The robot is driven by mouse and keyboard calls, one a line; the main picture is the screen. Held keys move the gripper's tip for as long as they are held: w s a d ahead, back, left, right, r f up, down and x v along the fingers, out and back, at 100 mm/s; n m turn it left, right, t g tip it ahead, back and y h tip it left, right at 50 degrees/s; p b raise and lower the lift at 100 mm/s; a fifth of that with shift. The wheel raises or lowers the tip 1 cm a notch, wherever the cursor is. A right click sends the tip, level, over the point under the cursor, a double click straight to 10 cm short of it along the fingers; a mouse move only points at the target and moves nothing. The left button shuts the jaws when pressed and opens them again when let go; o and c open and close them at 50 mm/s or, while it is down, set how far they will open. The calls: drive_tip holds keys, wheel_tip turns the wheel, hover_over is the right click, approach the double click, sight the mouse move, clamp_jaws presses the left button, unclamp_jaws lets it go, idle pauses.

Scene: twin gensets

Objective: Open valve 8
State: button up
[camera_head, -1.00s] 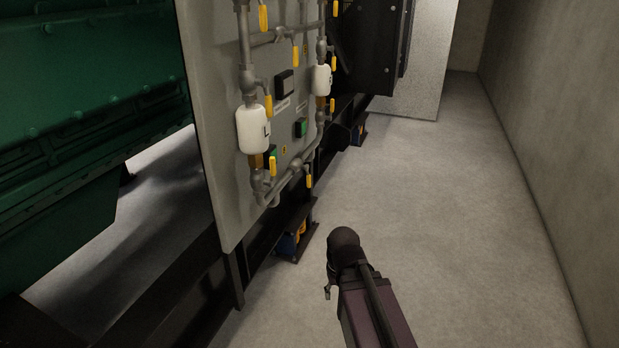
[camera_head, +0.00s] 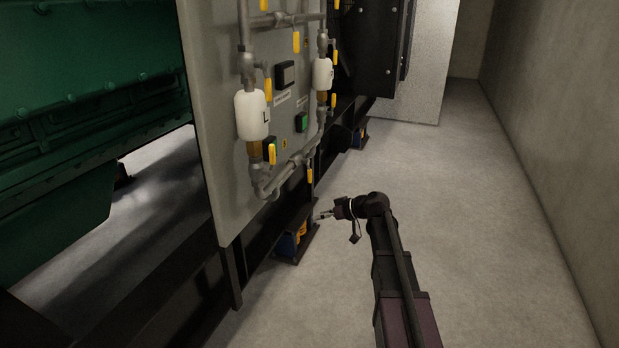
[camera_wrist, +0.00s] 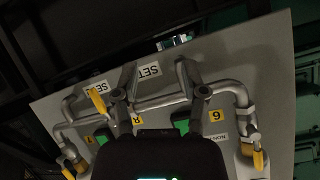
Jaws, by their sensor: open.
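Valve handles in yellow sit on the pipework of a grey panel (camera_head: 225,190). In the head view, one is at the upper left pipe (camera_head: 268,90), one low near the left (camera_head: 272,153) and one at the bottom (camera_head: 310,173). I cannot tell which is valve 8 there. In the wrist view, a yellow handle (camera_wrist: 97,101) stands left of my fingers, and a yellow tag (camera_wrist: 136,118) between them is partly hidden, its number unclear. Another tag (camera_wrist: 215,115) looks like 6 or 9. My gripper (camera_head: 323,215) is open and empty, below and right of the panel.
White tanks (camera_head: 251,116) and grey pipes stand out from the panel. A black frame rail (camera_head: 260,265) runs below it, with a blue and orange mount (camera_head: 290,242). Green machinery (camera_head: 90,90) is at left. Open floor (camera_head: 470,230) lies right, up to a wall (camera_head: 550,120).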

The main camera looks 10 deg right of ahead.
sight(310, 172)
drive_tip(key=w+d+r+n+t+y+b, duration=0.1)
drive_tip(key=w+d+r+t+y+b, duration=0.1)
drive_tip(key=w+d+r+t, duration=0.3)
drive_tip(key=w+d, duration=0.4)
drive_tip(key=w, duration=0.2)
drive_tip(key=shift+d+r+n+y+b, duration=0.15)
drive_tip(key=shift+d+n+y+b, duration=0.15)
drive_tip(key=shift+n, duration=0.1)
drive_tip(key=shift+a, duration=0.15)
drive_tip(key=x, duration=1.3)
drive_tip(key=shift+w+r, duration=0.1)
drive_tip(key=shift+w, duration=0.25)
clamp_jaws()
